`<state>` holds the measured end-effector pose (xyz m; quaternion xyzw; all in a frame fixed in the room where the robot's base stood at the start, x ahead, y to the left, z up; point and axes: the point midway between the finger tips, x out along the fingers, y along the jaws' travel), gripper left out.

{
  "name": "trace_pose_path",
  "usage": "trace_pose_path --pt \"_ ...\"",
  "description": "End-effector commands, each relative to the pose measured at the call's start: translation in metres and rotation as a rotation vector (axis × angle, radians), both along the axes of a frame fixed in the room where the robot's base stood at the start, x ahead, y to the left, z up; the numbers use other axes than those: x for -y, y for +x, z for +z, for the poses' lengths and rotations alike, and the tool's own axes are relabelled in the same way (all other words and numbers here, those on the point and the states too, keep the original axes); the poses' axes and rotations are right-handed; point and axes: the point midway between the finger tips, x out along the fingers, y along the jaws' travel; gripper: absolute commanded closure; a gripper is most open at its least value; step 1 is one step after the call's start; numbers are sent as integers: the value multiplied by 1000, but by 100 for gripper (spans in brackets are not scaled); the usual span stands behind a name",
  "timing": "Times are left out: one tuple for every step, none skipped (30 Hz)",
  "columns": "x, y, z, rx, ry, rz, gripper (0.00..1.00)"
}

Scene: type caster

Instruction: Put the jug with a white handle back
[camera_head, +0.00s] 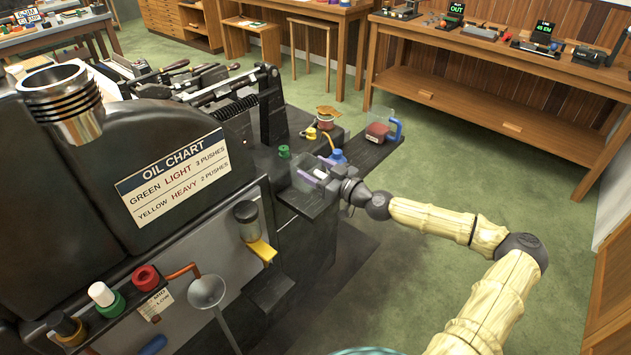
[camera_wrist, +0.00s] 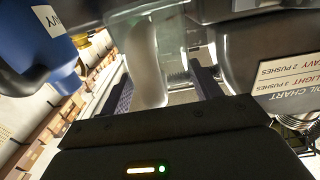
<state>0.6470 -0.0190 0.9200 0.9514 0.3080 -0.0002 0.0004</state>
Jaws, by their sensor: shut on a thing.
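The clear jug (camera_head: 307,180) is at the machine's right side, over a dark ledge (camera_head: 309,205). I cannot tell whether its base touches the ledge. Its white handle (camera_wrist: 146,62) stands between my fingers in the wrist view, with the clear body (camera_wrist: 176,32) beyond it. My gripper (camera_head: 332,183) is shut on this handle; it also shows in the wrist view (camera_wrist: 165,78). In the head view, my gripper partly hides the handle.
A second clear jug (camera_head: 376,132) with a blue handle and red contents stands behind on a dark shelf (camera_head: 366,155). A blue container (camera_wrist: 42,42) is close at the left in the wrist view. A green cap (camera_head: 284,152) is beside the held jug. Open floor lies right.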

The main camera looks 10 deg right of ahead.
Motion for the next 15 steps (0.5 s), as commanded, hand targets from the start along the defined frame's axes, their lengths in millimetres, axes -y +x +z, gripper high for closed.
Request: trace_pose_path --pt "0 0 0 0 0 0 67" --pt "0 0 -2 0 1 0 67" --pt "0 0 -4 0 2 0 67" --pt "0 0 -7 0 2 -1 67" --pt "0 0 -10 0 2 -1 67" --pt "0 0 -16 -2 4 -1 67" --pt "0 0 -20 -2 4 -1 67" --pt "0 0 -24 -1 4 -1 67" --pt "0 0 -30 -2 4 0 67" --pt "0 0 -33 -2 4 0 67" --pt "0 0 -36 -2 4 0 67" --pt "0 0 -39 0 2 0 67" --pt "0 0 -40 0 1 0 67" --pt "0 0 -41 1 1 0 67" --pt "0 0 -41 1 0 0 67"
